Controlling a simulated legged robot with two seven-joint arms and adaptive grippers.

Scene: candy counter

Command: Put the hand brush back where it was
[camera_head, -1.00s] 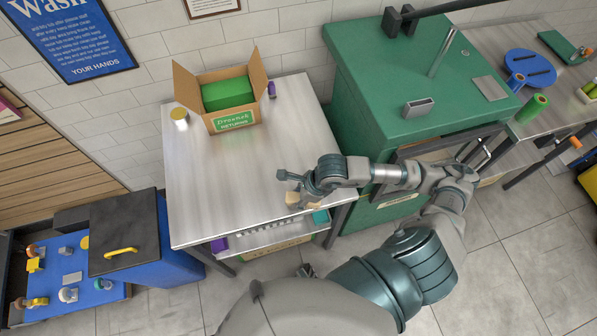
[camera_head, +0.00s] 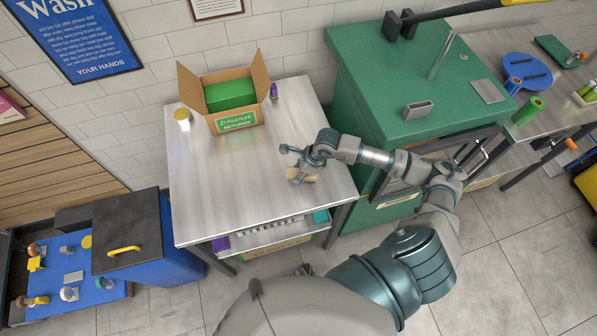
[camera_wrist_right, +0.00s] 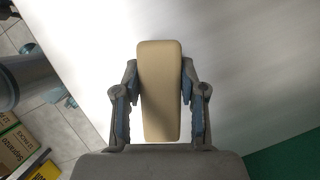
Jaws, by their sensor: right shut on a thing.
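The hand brush (camera_wrist_right: 160,85) shows in the right wrist view as a long beige block, upright in the picture between the two fingers. My right gripper (camera_wrist_right: 160,105) is shut on it. In the head view the right gripper (camera_head: 299,165) is over the front right part of the steel table (camera_head: 235,190). The beige brush (camera_head: 303,176) shows partly there beneath the fingers. I cannot tell whether it touches the table top. Its bristles are hidden from both cameras. My left gripper is not in view.
A green cabinet (camera_head: 385,70) stands to the right. The table's middle and left are clear.

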